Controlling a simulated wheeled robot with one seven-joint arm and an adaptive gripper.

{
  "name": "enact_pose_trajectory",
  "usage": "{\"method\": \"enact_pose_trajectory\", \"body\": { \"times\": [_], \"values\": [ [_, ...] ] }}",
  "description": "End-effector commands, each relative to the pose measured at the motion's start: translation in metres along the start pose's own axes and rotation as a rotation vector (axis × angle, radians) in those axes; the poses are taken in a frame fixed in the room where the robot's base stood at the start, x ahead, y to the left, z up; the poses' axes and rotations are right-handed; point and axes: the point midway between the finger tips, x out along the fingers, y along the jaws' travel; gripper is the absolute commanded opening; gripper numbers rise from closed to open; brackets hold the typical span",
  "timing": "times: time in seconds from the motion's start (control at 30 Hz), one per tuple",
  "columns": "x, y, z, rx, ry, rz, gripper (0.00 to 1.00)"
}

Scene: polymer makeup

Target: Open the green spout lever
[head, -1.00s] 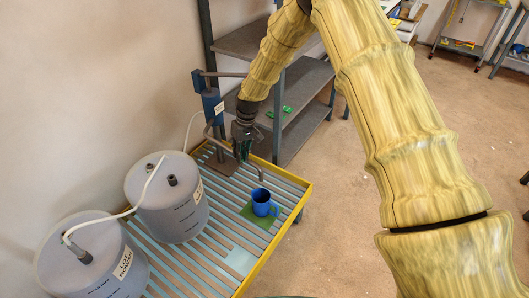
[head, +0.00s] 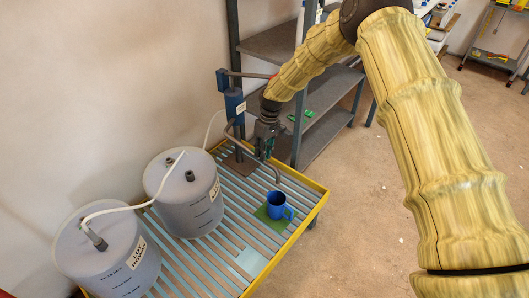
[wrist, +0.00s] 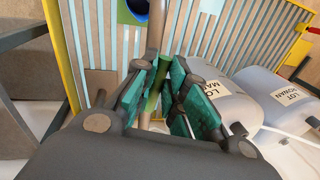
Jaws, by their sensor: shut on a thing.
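The spout (head: 240,121) is a bent grey pipe that comes off a blue post (head: 233,103) and hangs over the slatted table. My gripper (head: 265,152) is at the spout's outer part, pointing down, and hides much of it. In the wrist view, my gripper's green-padded fingers (wrist: 163,82) are closed around the green spout lever (wrist: 153,98), which shows as a narrow green strip beside the pipe. The lever's full shape and angle are hidden by the fingers. A blue mug (head: 277,208) stands upright on a green mat (head: 264,219) near the pipe's end.
Two grey drums (head: 188,212) (head: 115,268) with white hoses stand on the left of the yellow-edged slatted table (head: 300,228). A grey shelf rack (head: 322,128) stands close behind my gripper.

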Motion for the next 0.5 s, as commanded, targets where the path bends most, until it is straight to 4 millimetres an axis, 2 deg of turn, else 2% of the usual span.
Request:
{"method": "enact_pose_trajectory", "body": {
  "times": [0.1,0.13,0.23,0.5],
  "values": [
    [-0.0013,0.0012,-0.0006,0.002,0.003,0.002,0.00],
    [-0.0013,0.0012,-0.0006,0.002,0.003,0.002,0.16],
    [-0.0012,0.0012,-0.0003,0.002,0.003,0.001,0.34],
    [-0.0007,0.0009,0.0003,0.003,0.002,0.000,0.35]
  ]
}}
